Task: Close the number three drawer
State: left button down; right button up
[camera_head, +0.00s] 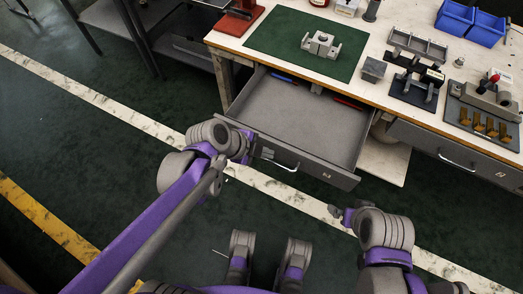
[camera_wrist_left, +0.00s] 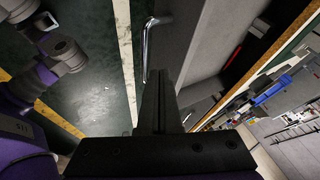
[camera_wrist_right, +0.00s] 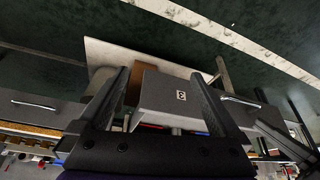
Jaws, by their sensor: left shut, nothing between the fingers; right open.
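The grey drawer (camera_head: 305,120) under the workbench is pulled well out, its inside mostly empty. My left gripper (camera_head: 250,138) is shut and empty, at the left end of that front. In the left wrist view its fingers (camera_wrist_left: 163,92) are shut close to the handle (camera_wrist_left: 150,45); I cannot tell whether they touch the drawer. My right gripper (camera_head: 338,212) is open and empty, in front of the drawer's right end; its spread fingers (camera_wrist_right: 165,92) show in the right wrist view.
The workbench (camera_head: 376,44) carries a green mat (camera_head: 275,40), metal fixtures and blue bins (camera_head: 470,22). A second drawer (camera_head: 455,153) on the right is closed. A pale low shelf (camera_head: 388,162) juts out beneath the bench. The green floor before the drawer is clear apart from my arms.

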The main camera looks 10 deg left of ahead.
pick_arm(q)
jog(key=b+x, duration=0.1)
jog(key=x, duration=0.4)
jog(key=shift+w+r, duration=0.1)
send_over(306, 107)
jog(key=shift+w+a, duration=0.1)
jog(key=shift+w, duration=0.55)
jog(key=shift+w+r, duration=0.1)
jog(key=shift+d, duration=0.2)
jog(key=shift+r, duration=0.15)
